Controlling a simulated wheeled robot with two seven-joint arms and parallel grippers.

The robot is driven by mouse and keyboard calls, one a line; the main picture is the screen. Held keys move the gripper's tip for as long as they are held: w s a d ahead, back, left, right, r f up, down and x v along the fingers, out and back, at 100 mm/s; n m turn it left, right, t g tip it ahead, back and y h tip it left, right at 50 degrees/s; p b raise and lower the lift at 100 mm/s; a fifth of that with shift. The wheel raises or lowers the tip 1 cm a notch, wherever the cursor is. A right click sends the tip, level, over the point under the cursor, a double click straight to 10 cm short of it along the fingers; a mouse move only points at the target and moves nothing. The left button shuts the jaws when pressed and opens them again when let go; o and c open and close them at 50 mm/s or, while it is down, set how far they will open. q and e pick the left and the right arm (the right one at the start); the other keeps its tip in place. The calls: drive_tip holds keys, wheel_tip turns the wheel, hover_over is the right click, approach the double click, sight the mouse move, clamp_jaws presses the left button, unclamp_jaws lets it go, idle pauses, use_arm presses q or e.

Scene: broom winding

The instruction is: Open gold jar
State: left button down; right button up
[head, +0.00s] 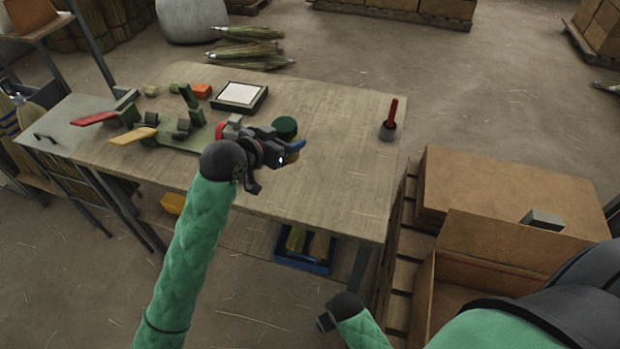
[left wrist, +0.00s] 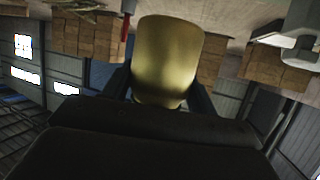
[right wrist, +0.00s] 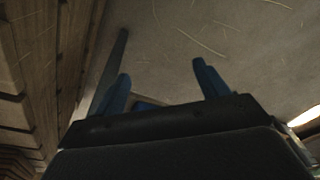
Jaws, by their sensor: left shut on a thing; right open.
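The gold jar (left wrist: 168,58) fills the upper middle of the left wrist view, between the fingers of my left gripper (left wrist: 162,92). In the head view its dark green lid (head: 286,126) shows on top, just beyond my left gripper (head: 291,147), which is shut on the jar. The gripper hides much of the jar's body, and I cannot tell whether the jar touches the table. My right gripper (right wrist: 161,80) is open and empty, with its blue fingers apart. In the head view it is low, in front of the table, and only partly visible.
The wooden table (head: 340,150) has free room on its right half. A red-handled tool in a dark holder (head: 388,128) stands near the right edge. A framed white pad (head: 239,95) and a green fixture (head: 180,132) are at the left. Cardboard boxes (head: 500,190) stand right.

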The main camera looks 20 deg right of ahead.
use_arm(q)
drive_tip(key=s+d+f+m+g+h+b, duration=0.35)
drive_tip(key=s+d+m+g, duration=0.2)
drive_tip(key=s+d, duration=0.2)
use_arm(e)
wheel_tip(320, 180, up, 13)
drive_tip(key=s, duration=0.2)
use_arm(q)
drive_tip(key=shift+y, duration=0.45)
drive_tip(key=w+f+p, duration=0.1)
drive_tip(key=w+f, duration=0.1)
drive_tip(key=w, duration=0.2)
drive_tip(key=w+f+p, duration=0.1)
drive_tip(key=w+f, duration=0.2)
drive_tip(key=w, duration=0.1)
drive_tip(key=w+f+p, duration=0.2)
drive_tip(key=w, duration=0.2)
drive_tip(key=shift+f, duration=0.4)
drive_tip(key=shift+f+p, duration=0.65)
drive_tip(key=shift+f, duration=0.95)
use_arm(e)
wheel_tip(320, 180, down, 19)
drive_tip(key=shift+s+d, duration=0.2)
drive_tip(key=shift+d, duration=0.15)
drive_tip(key=shift+f, duration=0.1)
use_arm(q)
drive_tip(key=shift+f, duration=0.15)
use_arm(e)
drive_tip(key=shift+w+a+r, duration=0.1)
drive_tip(key=shift+r, duration=0.2)
